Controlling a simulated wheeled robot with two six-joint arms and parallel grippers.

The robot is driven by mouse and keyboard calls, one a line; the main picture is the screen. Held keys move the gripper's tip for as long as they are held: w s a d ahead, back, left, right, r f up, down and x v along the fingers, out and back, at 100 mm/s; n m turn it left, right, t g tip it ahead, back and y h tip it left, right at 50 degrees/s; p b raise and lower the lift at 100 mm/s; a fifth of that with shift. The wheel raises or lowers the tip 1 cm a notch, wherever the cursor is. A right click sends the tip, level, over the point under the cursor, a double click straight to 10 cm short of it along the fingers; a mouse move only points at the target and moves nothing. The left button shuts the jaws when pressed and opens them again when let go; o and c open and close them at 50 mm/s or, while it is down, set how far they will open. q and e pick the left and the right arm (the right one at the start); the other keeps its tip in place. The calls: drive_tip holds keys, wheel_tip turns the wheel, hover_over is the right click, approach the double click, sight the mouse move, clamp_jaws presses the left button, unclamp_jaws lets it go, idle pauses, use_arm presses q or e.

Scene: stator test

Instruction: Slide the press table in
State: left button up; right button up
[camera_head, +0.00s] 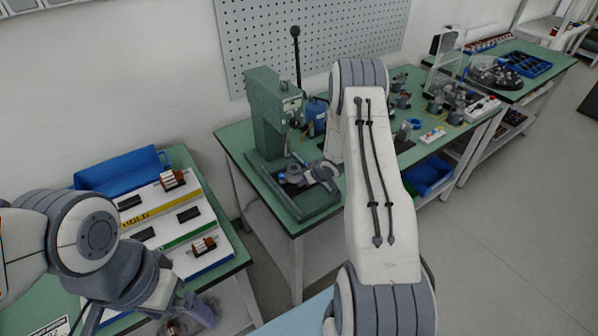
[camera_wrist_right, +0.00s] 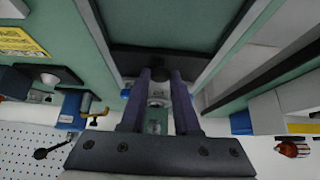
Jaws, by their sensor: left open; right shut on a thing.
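The green press (camera_head: 272,115) stands at the left end of the middle bench. In the right wrist view, the fingers (camera_wrist_right: 160,76) are shut on a small dark knob at the table's dark front bar (camera_wrist_right: 200,65). My left gripper (camera_head: 190,308) is open and apart from the press, over the left bench's front edge.
The left bench holds a blue bin (camera_head: 120,172) and a white board (camera_head: 160,215) with copper-wound parts. Several fixtures and a blue bin (camera_head: 430,175) are right of the press. A grey pegboard (camera_head: 300,35) hangs behind. The floor at right is clear.

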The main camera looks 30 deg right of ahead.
sight(297, 175)
drive_tip(key=shift+w+a+r+p, duration=0.15)
drive_tip(key=shift+w+p, duration=0.7)
drive_tip(key=shift+w, duration=0.6)
drive_tip(key=shift+w+p, duration=0.35)
drive_tip(key=shift+w, duration=0.3)
drive_tip(key=o, duration=0.7)
drive_tip(key=shift+c, duration=0.2)
drive_tip(key=shift+p+v, duration=1.6)
drive_tip(key=shift+v, duration=1.35)
drive_tip(key=shift+s, duration=0.1)
